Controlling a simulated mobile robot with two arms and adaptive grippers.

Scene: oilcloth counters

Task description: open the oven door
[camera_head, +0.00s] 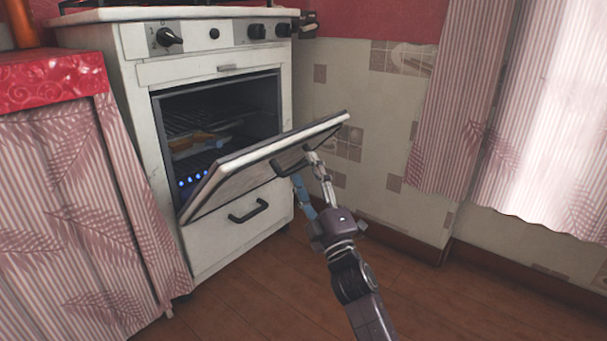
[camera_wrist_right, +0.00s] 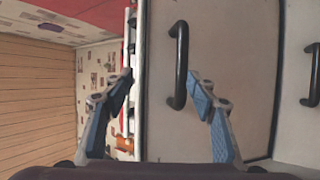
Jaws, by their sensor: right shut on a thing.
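The white oven door (camera_head: 238,182) is tilted partly open, its top edge swung out from the stove. The dark oven opening (camera_head: 225,115) shows racks and something pale and brown inside. A dark bar handle (camera_head: 290,162) sits near the door's top edge. My right gripper (camera_head: 298,160) is shut on the door there. In the right wrist view, the fingers (camera_wrist_right: 160,88) straddle the door's top edge and the handle (camera_wrist_right: 179,65); the right finger is against or very near the handle. My left gripper is not in view.
The white stove (camera_head: 205,68) has knobs above the oven and a drawer with a dark handle (camera_head: 248,210) below. A curtained counter (camera_head: 80,200) stands close on the left. A tiled wall (camera_head: 385,130) is on the right. The wooden floor (camera_head: 270,290) in front is clear.

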